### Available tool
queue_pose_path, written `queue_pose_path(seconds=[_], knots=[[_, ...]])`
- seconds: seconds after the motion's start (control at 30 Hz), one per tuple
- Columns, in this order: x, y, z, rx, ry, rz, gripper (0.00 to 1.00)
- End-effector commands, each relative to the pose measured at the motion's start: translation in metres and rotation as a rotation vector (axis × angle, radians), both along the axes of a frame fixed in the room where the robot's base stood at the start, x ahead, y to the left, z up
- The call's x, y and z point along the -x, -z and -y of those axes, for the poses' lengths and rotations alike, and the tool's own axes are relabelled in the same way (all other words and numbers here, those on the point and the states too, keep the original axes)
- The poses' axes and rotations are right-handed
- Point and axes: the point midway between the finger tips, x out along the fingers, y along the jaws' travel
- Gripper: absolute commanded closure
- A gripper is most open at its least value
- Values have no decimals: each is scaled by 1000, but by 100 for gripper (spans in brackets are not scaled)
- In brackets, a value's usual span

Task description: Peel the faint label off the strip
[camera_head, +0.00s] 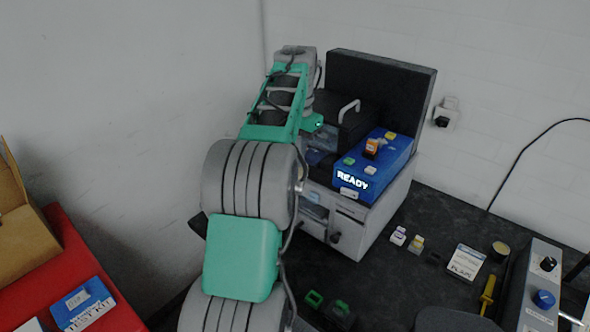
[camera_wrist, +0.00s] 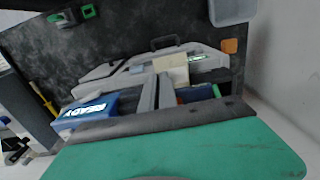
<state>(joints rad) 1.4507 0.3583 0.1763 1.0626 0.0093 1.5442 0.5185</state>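A grey machine (camera_head: 352,232) with a raised black lid (camera_head: 380,90) stands on the dark bench. Its blue panel (camera_head: 392,160) shows "READY" and carries several coloured buttons; the panel also shows in the wrist view (camera_wrist: 90,108). I cannot make out the faint label or the strip for certain. A small cream block (camera_wrist: 172,68) and a pale greenish piece (camera_wrist: 204,57) lie past my gripper in the wrist view. My gripper (camera_wrist: 156,90) is over the machine; its narrow grey fingers look close together, but whether they hold anything is unclear. In the head view my arm hides the fingertips.
Small bottles (camera_head: 398,236), a white labelled card (camera_head: 466,262), a yellow tool (camera_head: 488,292) and a grey device with knobs (camera_head: 540,290) are on the bench at right. A red surface at left holds a cardboard box (camera_head: 25,240) and a blue-white kit box (camera_head: 83,304).

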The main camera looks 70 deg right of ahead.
Motion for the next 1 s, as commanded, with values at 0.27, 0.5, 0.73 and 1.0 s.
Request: queue_pose_path(seconds=[0.27,0.5,0.73,1.0], knots=[[0,-1,0,0,0,0,100],[0,-15,0,0,0,0,100],[0,-37,0,0,0,0,100],[0,-62,0,0,0,0,100]])
